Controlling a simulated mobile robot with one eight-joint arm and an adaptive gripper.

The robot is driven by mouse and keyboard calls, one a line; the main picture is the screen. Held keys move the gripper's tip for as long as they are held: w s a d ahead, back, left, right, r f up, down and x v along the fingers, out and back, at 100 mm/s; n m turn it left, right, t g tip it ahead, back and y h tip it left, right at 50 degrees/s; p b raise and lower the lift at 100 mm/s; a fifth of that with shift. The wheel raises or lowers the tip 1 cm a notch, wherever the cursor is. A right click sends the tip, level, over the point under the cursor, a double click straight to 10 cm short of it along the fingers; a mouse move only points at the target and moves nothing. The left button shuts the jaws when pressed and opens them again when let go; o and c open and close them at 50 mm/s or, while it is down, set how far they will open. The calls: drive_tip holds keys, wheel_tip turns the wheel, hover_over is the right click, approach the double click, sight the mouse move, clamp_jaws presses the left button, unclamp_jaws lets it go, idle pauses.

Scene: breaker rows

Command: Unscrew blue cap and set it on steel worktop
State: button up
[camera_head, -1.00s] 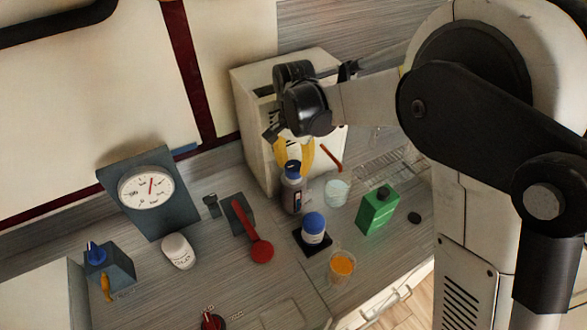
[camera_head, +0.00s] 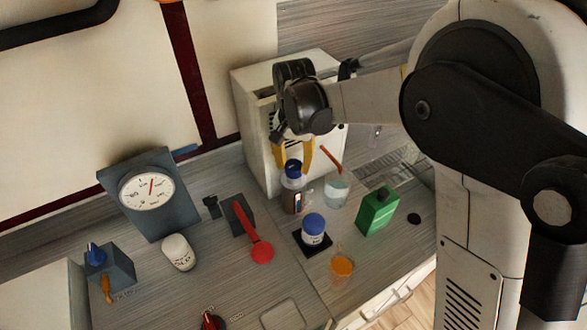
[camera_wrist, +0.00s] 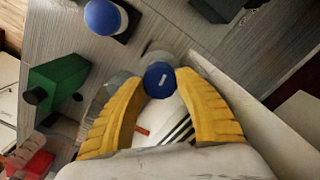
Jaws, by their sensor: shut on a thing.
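A bottle (camera_head: 293,198) with a clear and brownish body and a pale label stands upright on the worktop (camera_head: 205,270) in front of a white box. Its blue cap (camera_head: 293,167) sits at the bottle's neck. My gripper (camera_head: 292,160) comes from above, its yellow fingers on either side of that cap. In the wrist view the blue cap (camera_wrist: 159,80) lies between the two yellow fingertips, and my gripper (camera_wrist: 162,82) is shut on it. The bottle's body is mostly hidden under the cap there. I cannot tell how far the cap is turned.
A beaker (camera_head: 336,192) with a red rod stands close right of the bottle. A second blue-topped jar (camera_head: 313,230) stands in front on a black pad. A green container (camera_head: 377,211), an orange-filled beaker (camera_head: 341,267) and a red-handled item (camera_head: 259,250) are nearby.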

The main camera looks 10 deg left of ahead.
sight(294, 165)
drive_tip(key=shift+r+p, duration=1.3)
drive_tip(key=shift+r, duration=0.9)
